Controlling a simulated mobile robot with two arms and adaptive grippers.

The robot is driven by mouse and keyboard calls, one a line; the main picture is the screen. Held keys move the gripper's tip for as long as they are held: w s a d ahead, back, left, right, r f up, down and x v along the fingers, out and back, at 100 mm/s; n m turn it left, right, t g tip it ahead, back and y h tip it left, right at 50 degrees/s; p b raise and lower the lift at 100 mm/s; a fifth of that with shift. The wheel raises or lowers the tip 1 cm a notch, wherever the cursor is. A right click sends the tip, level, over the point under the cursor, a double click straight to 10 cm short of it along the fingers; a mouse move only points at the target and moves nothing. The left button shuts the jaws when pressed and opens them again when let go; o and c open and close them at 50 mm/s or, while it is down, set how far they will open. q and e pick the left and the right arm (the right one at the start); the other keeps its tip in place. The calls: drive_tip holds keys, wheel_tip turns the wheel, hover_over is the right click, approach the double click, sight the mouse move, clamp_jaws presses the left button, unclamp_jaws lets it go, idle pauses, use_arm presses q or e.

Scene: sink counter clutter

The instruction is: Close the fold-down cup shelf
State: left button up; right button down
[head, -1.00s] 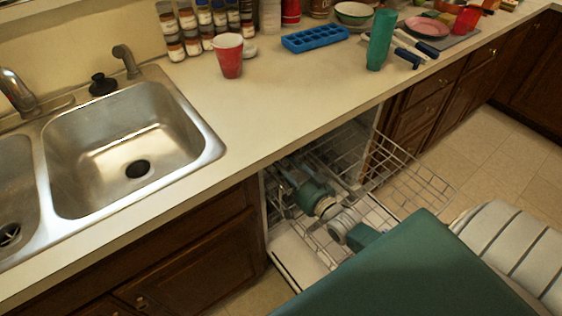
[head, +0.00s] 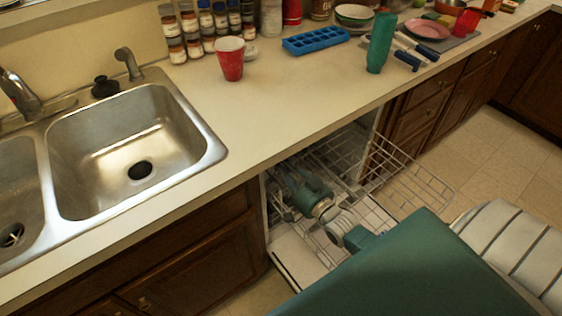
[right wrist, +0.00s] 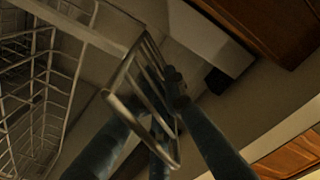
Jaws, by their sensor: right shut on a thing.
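The fold-down cup shelf (right wrist: 146,78) is a small grey wire frame with several parallel bars, seen tilted in the middle of the right wrist view. My right gripper (right wrist: 165,100) has its dark fingers around this frame and is shut on it. In the head view my right gripper (head: 290,178) reaches into the open dishwasher below the counter edge. The shelf itself cannot be made out clearly there, as the gripper and rack wires cover it. My left gripper is not in view.
The dishwasher's wire rack (head: 405,172) is pulled out to the right of my arm. The countertop (head: 290,95) overhangs the opening. The sink (head: 130,145) is at left.

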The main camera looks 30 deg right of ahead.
drive_tip(key=shift+a+r+n+p, duration=0.2)
drive_tip(key=shift+a+n+p, duration=0.1)
drive_tip(key=shift+n, duration=0.25)
drive_tip(key=shift+a+r+n+p, duration=0.15)
drive_tip(key=shift+n+p, duration=0.15)
drive_tip(key=shift+n, duration=0.25)
drive_tip(key=shift+s+a+n+p, duration=0.1)
drive_tip(key=shift+a+n+p, duration=0.4)
drive_tip(key=shift+n, duration=0.8)
drive_tip(key=shift+a, duration=0.1)
drive_tip(key=c, duration=1.8)
unclamp_jaws()
drive_tip(key=shift+s+d, duration=0.2)
drive_tip(key=shift+s, duration=1.8)
drive_tip(key=shift+s+d, duration=0.15)
drive_tip(key=shift+s, duration=1.85)
